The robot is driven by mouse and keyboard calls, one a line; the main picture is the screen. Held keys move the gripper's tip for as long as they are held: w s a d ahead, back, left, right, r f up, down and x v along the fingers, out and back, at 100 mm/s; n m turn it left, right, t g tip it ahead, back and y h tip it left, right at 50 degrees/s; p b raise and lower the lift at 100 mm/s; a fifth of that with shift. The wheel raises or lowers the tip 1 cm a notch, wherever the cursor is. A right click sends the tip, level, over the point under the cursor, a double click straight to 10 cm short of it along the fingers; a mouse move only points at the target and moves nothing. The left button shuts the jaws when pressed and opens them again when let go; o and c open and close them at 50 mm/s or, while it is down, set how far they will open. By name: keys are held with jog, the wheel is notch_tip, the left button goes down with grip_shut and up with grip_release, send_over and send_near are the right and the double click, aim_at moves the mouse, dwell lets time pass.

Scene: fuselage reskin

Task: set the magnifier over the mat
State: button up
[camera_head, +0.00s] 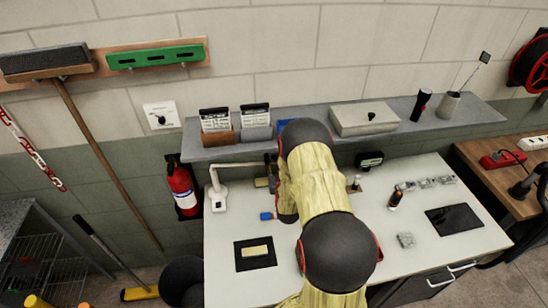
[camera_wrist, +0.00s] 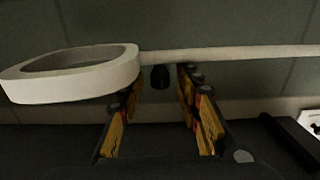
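The white magnifier lamp stands at the left rear of the table, its base (camera_head: 218,198) upright and its arm (camera_head: 238,165) reaching right towards my gripper. In the wrist view its white ring (camera_wrist: 125,70) is at left and its white bar (camera_wrist: 240,53) runs right, just beyond my fingertips. My gripper (camera_wrist: 160,84) is open, with a small dark knob (camera_wrist: 160,77) showing between the fingertips; I cannot tell whether they touch it. A black mat (camera_head: 242,264) with a pale yellowish piece on it lies front left. My arm hides the ring in the head view.
Another dark flat panel (camera_head: 454,218) lies at the table's right. A blue-ended item (camera_head: 266,216) lies beside my arm. A shelf (camera_head: 290,137) with boxes runs along the wall behind. A fire extinguisher (camera_head: 181,187) hangs left of the table.

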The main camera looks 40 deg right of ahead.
jog(key=shift+w+d, duration=0.15)
jog(key=shift+w, duration=0.15)
jog(key=shift+c, duration=0.4)
jog(key=c, duration=0.7)
grip_shut()
